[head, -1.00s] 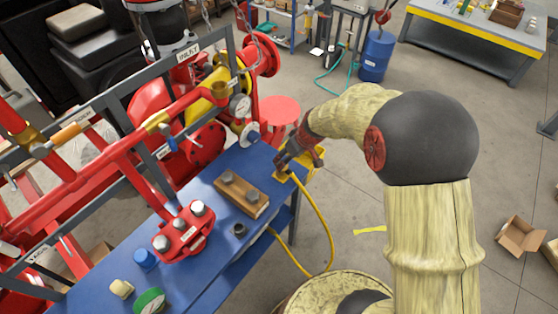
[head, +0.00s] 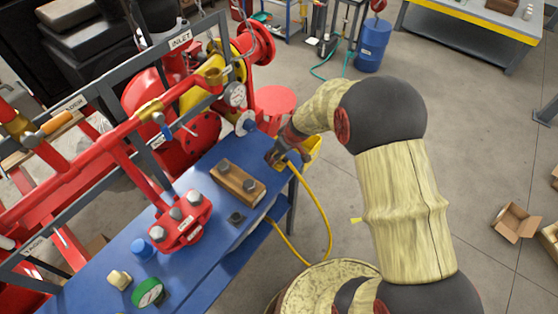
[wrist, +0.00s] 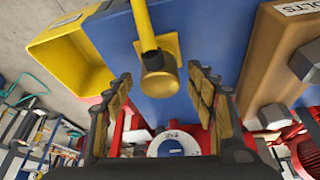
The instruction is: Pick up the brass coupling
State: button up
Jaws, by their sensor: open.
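The brass coupling (wrist: 159,78) shows in the wrist view as a short dull-gold cylinder at the end of a yellow hose (wrist: 143,25). It stands over a yellow plate (wrist: 170,47) at the blue bench's edge. My gripper (wrist: 160,72) is open, with one finger left and one right of the coupling and visible gaps on both sides. In the head view my gripper (head: 276,158) is at the bench's far right corner, where the coupling is mostly hidden behind it. The yellow hose (head: 322,205) hangs from there.
A wooden block (head: 238,185) with bolts stands close by on the blue bench (head: 190,258); its BOLTS label shows in the wrist view. A yellow bin (wrist: 75,60) hangs beside the plate. Red pump piping (head: 195,140) lies left. Open floor (head: 460,130) is right.

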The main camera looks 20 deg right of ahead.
jog(key=shift+r, duration=0.1)
jog(key=shift+c, duration=0.2)
jog(key=c, duration=1.3)
jog(key=shift+r, duration=0.6)
notch_tip(320, 180, up, 2)
jog(key=shift+r+p, duration=0.2)
jog(key=shift+p, duration=0.2)
jog(key=s+r, duration=0.3)
jog(key=s, duration=0.1)
jog(key=s+r+p, duration=0.1)
jog(key=s+r, duration=0.2)
jog(key=s, duration=0.2)
jog(key=s+r, duration=0.3)
jog(key=s, duration=0.2)
jog(key=shift+a+r, duration=0.2)
